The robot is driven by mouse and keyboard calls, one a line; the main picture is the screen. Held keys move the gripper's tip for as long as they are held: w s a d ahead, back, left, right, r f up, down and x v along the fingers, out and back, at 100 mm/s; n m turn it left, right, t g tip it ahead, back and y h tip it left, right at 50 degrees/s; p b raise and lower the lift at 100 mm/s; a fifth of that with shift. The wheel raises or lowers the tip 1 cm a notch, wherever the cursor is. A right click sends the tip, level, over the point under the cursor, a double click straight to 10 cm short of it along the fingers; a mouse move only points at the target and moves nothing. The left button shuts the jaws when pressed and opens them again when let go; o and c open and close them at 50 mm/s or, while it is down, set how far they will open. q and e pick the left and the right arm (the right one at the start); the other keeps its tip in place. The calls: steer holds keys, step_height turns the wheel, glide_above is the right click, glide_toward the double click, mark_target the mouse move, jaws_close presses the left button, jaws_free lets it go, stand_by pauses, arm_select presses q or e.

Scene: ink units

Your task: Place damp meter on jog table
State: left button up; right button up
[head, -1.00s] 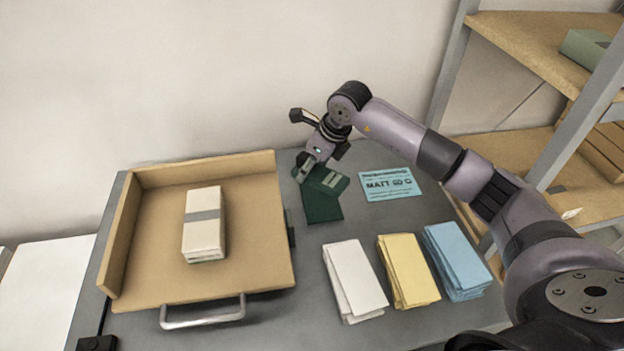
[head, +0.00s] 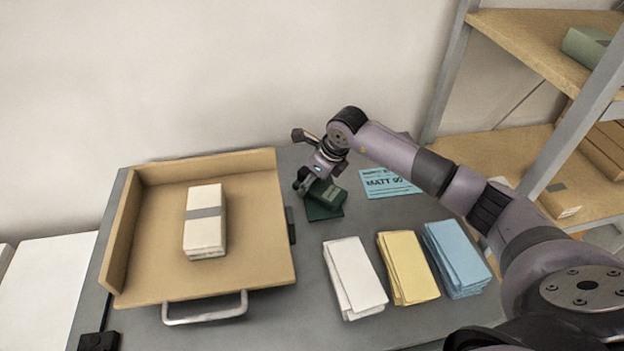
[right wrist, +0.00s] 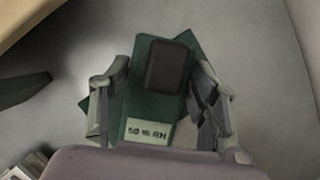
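The damp meter (head: 326,193) is a green block with a dark window and a pale label reading "50 % RH", seen close in the right wrist view (right wrist: 152,85). My right gripper (head: 309,187) has a finger on each side of it and appears shut on it; the right wrist view also shows the fingers (right wrist: 160,100). A dark green flat piece (head: 324,213) lies under the meter, turned at an angle; whether they touch is unclear. The jog table (head: 150,225) is a tan tray with raised back and left walls, left of the gripper. My left gripper is not in view.
A white bundle with a grey band (head: 205,222) stands on the jog table, which has a front handle (head: 205,309). White (head: 354,279), yellow (head: 407,268) and blue (head: 457,259) paper stacks lie at right. A blue card (head: 388,183) lies behind them. Shelves (head: 535,150) stand right.

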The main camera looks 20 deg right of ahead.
mark_target(327, 191)
steer(key=shift+o, duration=1.4)
steer(key=shift+r, duration=0.1)
steer(key=shift+r, duration=0.2)
steer(key=b+v, duration=0.1)
steer(key=v, duration=1.1)
steer(key=shift+b, duration=0.35)
steer(key=shift+f, duration=0.25)
